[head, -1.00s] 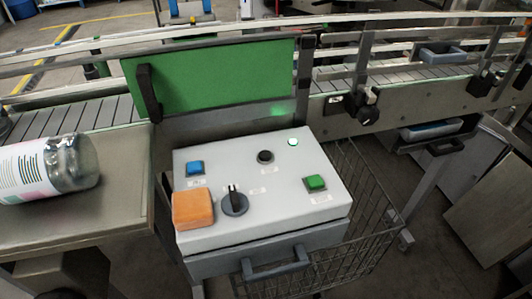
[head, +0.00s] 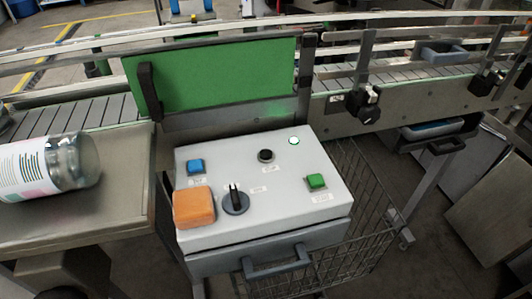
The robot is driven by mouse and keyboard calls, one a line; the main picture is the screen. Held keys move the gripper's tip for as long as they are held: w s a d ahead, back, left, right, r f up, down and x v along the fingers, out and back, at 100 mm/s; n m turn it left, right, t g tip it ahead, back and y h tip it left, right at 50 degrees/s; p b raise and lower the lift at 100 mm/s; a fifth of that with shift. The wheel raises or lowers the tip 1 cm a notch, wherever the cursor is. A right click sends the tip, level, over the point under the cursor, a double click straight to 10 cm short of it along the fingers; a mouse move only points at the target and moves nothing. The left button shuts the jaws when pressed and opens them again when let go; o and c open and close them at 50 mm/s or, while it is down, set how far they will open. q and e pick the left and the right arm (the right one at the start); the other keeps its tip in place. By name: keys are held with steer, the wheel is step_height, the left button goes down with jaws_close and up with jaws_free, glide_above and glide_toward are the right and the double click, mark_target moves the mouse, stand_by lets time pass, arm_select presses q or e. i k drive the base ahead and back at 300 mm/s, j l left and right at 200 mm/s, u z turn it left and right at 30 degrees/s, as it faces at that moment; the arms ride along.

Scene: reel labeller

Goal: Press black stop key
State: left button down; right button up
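The black stop key (head: 265,155) is a small round button near the back middle of the light grey control box (head: 240,216). Nothing covers or touches it. A lit white-green lamp (head: 294,141) is at the back right of the box. Neither of my grippers is in view.
An orange block (head: 194,207) sits on the box's front left corner. A labelled clear jar (head: 45,168) lies on the side table (head: 100,205) at left. A green panel (head: 220,77) stands behind the box, before the conveyor. A wire basket (head: 360,215) is at right. Above the keys is free room.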

mark_target(265, 154)
steer(key=k+l+u, duration=0.15)
steer(key=l, duration=0.4)
steer(key=k+l+u, duration=0.15)
steer(key=k+l, duration=0.15)
steer(key=l, duration=0.25)
steer(key=k+l+u, duration=0.15)
steer(key=l, duration=0.4)
steer(key=k+l+u, duration=0.15)
steer(key=k+l, duration=0.2)
steer(key=k+l+u, duration=0.15)
steer(key=k+l, duration=0.2)
steer(key=l, duration=0.2)
